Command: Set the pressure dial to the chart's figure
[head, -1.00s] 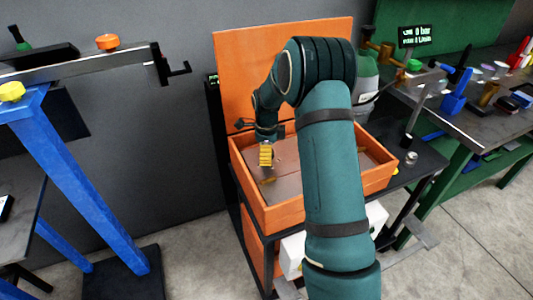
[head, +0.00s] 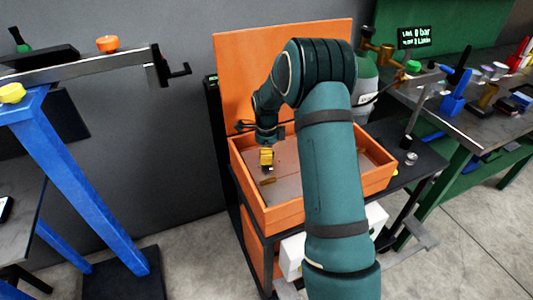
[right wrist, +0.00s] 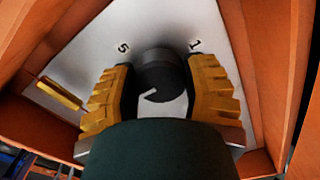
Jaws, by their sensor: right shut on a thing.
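A dark round dial knob (right wrist: 160,72) stands on a pale plate (right wrist: 180,22) marked with the figures 5 and 1. A small pale notch shows on its lower left. My right gripper (right wrist: 160,85) has its yellow fingers on both sides of the knob, shut on it. In the head view my right gripper (head: 266,160) reaches down into the orange box (head: 280,217), and its arm hides part of the box. My left gripper is not in view.
A brass bar (right wrist: 60,93) lies on the plate left of the knob, close to the box wall. An orange back panel (head: 240,75) stands behind the box. A blue stand (head: 90,170) is at the left; a cluttered bench (head: 480,125) is at the right.

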